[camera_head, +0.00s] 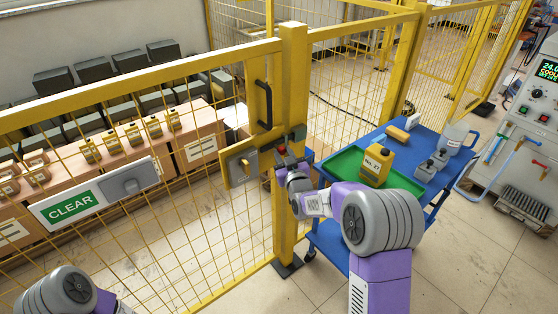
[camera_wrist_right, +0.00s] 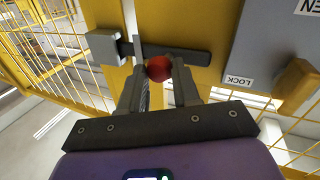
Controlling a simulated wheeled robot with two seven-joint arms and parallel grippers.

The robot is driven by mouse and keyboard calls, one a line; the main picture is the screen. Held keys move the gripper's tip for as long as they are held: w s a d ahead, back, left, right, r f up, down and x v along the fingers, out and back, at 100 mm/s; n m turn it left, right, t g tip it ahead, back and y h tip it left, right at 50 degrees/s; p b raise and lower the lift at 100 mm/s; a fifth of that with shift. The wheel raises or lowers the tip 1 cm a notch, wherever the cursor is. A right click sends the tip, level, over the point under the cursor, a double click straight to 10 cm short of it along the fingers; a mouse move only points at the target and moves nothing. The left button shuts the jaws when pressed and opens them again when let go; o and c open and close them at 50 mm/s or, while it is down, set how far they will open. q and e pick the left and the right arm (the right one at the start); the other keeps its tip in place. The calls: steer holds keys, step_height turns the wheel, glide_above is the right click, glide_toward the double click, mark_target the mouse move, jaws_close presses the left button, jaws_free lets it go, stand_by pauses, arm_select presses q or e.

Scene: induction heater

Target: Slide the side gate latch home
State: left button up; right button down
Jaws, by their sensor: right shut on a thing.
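The side gate latch is a dark bolt (camera_wrist_right: 190,56) with a red knob (camera_wrist_right: 159,68), mounted on the yellow gate. The knob also shows small in the head view (camera_head: 281,148). My right gripper (camera_wrist_right: 158,84) is shut on the red knob, one finger on each side. In the wrist view the bolt's left end reaches a grey keeper block (camera_wrist_right: 103,46); how deep it sits there is partly hidden by a finger. A grey lock plate (camera_wrist_right: 238,45) marked LOCK, with an orange handle (camera_wrist_right: 296,86), is on the right there. My left gripper is out of view.
A yellow gate post (camera_head: 288,75) stands beside the latch, with a black pull handle (camera_head: 263,103) above it. A blue cart (camera_head: 330,240) with a green tray (camera_head: 345,163) and yellow container (camera_head: 377,162) is close to my right arm. A CLEAR sign (camera_head: 72,207) hangs left.

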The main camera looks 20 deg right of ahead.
steer(key=shift+d+r, duration=0.1)
steer(key=shift+d, duration=0.15)
steer(key=c, duration=0.8)
jaws_free()
steer(key=shift+w+d, duration=0.1)
steer(key=s+p, duration=0.1)
steer(key=s, duration=0.6)
steer(key=shift+s+a, duration=0.2)
steer(key=shift+s, duration=0.1)
